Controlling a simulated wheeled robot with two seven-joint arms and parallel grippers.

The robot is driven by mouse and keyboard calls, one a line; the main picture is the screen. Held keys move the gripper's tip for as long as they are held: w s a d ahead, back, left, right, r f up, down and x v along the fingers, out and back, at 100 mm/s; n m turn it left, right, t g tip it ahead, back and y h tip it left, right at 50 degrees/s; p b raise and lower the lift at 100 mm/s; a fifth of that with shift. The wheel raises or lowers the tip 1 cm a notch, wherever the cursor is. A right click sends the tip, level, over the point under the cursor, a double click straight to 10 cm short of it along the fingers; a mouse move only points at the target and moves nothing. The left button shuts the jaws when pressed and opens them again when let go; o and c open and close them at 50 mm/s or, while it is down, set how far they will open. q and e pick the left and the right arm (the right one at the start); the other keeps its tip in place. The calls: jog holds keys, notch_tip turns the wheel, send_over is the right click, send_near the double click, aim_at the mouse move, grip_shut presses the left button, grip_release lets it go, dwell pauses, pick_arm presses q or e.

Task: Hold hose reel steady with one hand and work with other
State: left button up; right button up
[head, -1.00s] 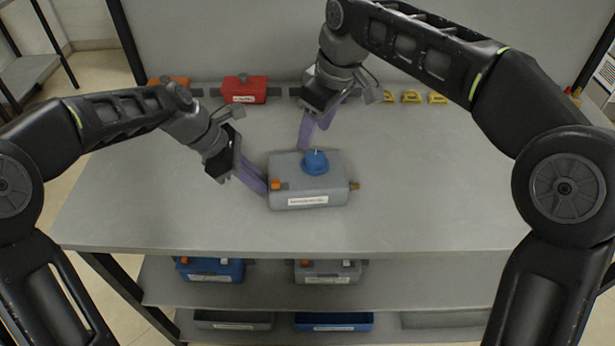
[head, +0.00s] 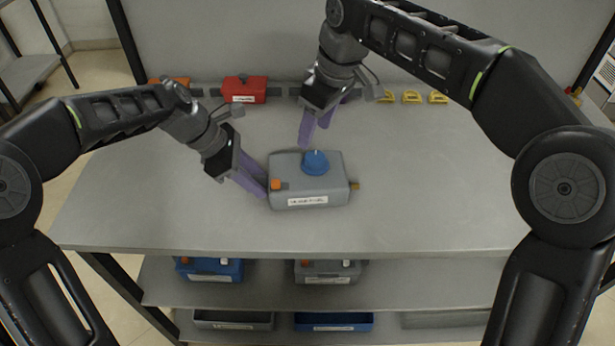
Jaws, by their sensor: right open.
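A grey box-shaped unit (head: 335,190), which I take to be the hose reel, sits upright on the middle of the bench top. It has a round blue knob (head: 315,163) on top, an orange part at its left, a small brass-coloured fitting on its right side and a white label in front. My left gripper (head: 264,188) has its purple fingers at the left side of the unit; contact and jaw opening are hard to tell. My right gripper (head: 314,138) is open and empty, its fingers pointing down above and just behind the blue knob.
A red box (head: 244,88) and yellow pieces (head: 412,97) line the back of the bench, with an orange box (head: 168,82) at back left. Shelves below hold blue and grey boxes (head: 327,272). The bench top (head: 430,190) is clear right of the unit.

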pick_arm(q)
jog(key=v, duration=1.1)
jog(key=shift+a+r, duration=0.25)
jog(key=shift+r, duration=0.1)
jog(key=shift+s+f, duration=0.1)
jog(key=shift+s, duration=0.05)
